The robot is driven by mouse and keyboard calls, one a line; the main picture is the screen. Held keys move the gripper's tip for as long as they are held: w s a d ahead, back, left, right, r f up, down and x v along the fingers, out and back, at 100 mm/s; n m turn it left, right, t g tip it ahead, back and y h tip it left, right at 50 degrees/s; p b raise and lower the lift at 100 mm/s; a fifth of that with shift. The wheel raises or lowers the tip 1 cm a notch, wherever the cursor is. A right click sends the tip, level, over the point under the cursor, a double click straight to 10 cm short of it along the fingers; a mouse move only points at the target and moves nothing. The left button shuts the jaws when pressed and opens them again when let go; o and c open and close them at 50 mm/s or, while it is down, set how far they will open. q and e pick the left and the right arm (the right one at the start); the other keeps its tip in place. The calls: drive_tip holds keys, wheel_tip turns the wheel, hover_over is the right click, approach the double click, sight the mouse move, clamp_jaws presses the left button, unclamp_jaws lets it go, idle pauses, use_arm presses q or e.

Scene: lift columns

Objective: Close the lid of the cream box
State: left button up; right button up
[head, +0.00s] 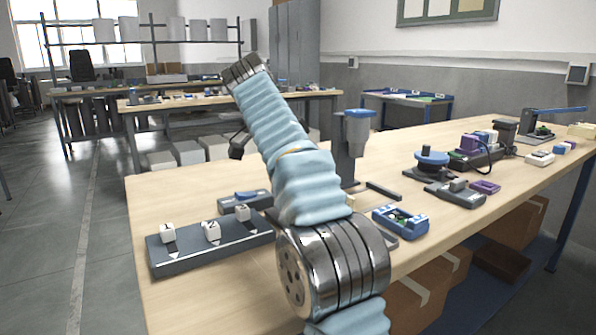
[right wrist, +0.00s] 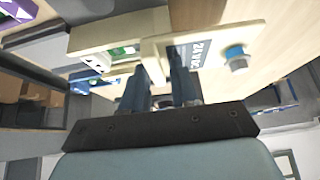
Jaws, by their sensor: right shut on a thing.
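The cream box (right wrist: 212,55) fills the upper middle of the right wrist view. It has a dark label with white "24 VDC" lettering and a round blue-tipped knob. A flat cream panel (right wrist: 115,33) extends to the left, with a green circuit board partly showing below it. My right gripper (right wrist: 160,72) is shut on a cream upright piece between its fingers, seemingly the lid's edge. How far the lid is tilted is not clear. In the head view an arm covers this area, and only a small cream edge (head: 348,201) shows behind it. My left gripper is not in view.
On the wooden bench, a dark tray with white lettered blocks (head: 211,247) is at the left. A grey post with a blue top (head: 352,150) stands behind the arm. A blue open case (head: 400,221) and several devices are to the right. The bench's front edge is close.

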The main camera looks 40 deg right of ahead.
drive_tip(key=shift+f, duration=0.35)
drive_tip(key=shift+c, duration=0.8)
drive_tip(key=shift+s+a+f+b, duration=0.15)
drive_tip(key=shift+s+b, duration=0.15)
drive_tip(key=shift+b, duration=0.2)
drive_tip(key=shift+s+a+b, duration=0.15)
drive_tip(key=shift+s+b, duration=0.85)
drive_tip(key=shift+s, duration=0.25)
drive_tip(key=shift+s+a+b, duration=0.1)
drive_tip(key=shift+s+b, duration=0.9)
drive_tip(key=shift+s, duration=0.25)
drive_tip(key=shift+s+a+r, duration=0.1)
drive_tip(key=shift+s+r, duration=0.1)
drive_tip(key=shift+s, duration=1.1)
drive_tip(key=o, duration=0.8)
drive_tip(key=shift+r, duration=0.1)
